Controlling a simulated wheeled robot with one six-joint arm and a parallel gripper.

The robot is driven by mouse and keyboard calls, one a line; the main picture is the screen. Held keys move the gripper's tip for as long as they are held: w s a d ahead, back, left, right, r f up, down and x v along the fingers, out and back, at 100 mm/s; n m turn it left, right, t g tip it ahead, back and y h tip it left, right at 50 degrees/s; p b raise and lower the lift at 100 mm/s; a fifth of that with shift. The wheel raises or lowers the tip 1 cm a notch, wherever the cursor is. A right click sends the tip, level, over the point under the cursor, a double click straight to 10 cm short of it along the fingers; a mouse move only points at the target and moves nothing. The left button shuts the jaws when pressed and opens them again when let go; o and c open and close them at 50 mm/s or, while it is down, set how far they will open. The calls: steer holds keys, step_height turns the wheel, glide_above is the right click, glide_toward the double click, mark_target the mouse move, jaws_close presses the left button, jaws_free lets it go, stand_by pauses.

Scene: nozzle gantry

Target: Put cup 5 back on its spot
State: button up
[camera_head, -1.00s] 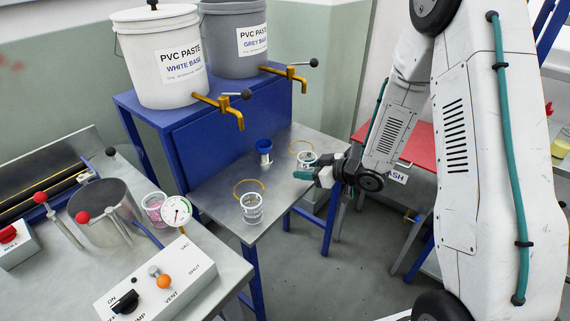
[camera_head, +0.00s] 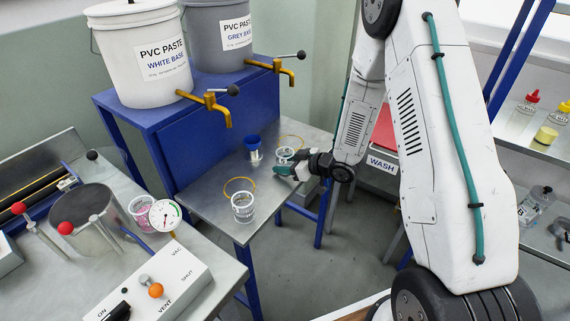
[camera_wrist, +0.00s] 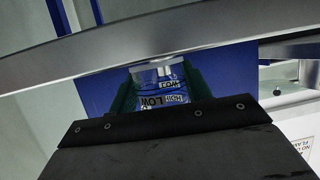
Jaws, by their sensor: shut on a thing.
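My gripper (camera_head: 285,171) has green fingers and is shut on a clear cup (camera_head: 285,154) with dark markings, at the right side of the small grey table (camera_head: 211,206). I cannot read the cup's number now. In the wrist view the cup (camera_wrist: 165,88) sits between the fingers (camera_wrist: 160,92), with the words LOW and HIGH on it. A yellow ring (camera_head: 301,138) lies just behind the held cup, partly hidden by it. Another yellow ring (camera_head: 240,179) lies further left. I cannot tell whether the cup touches the table.
A second clear cup (camera_head: 242,208) stands near the table's front edge. Two brass taps (camera_head: 222,108) (camera_head: 280,69) jut out from the paste buckets (camera_head: 140,60). A gauge (camera_head: 165,214) stands at the left bench.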

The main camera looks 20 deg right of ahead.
steer(key=shift+f, duration=0.15)
steer(key=o, duration=0.9)
steer(key=shift+o, duration=0.2)
steer(key=shift+s+d+r, duration=0.2)
steer(key=shift+s+r, duration=0.05)
steer(key=shift+r, duration=0.05)
steer(key=v, duration=1.1)
steer(key=s+d+r+m+g+h, duration=0.1)
steer(key=s+d+r+m+h, duration=0.15)
steer(key=r+h, duration=0.45)
steer(key=s+d+r+m+g+h, duration=0.15)
steer(key=d+r+h, duration=0.25)
steer(key=r, duration=0.5)
steer(key=s+a+r+m+g, duration=0.1)
steer(key=s+a+r+g, duration=0.1)
steer(key=s, duration=0.6)
steer(key=s+a+r+m+g+y, duration=0.1)
steer(key=s+a+r+g, duration=0.1)
steer(key=s+a, duration=0.3)
steer(key=s+a+r+m+g+y, duration=0.1)
steer(key=s+a+r+m+g, duration=0.1)
steer(key=s, duration=1.1)
step_height(320, 180, up, 3)
steer(key=shift+a+f, duration=0.1)
steer(key=shift+a, duration=0.6)
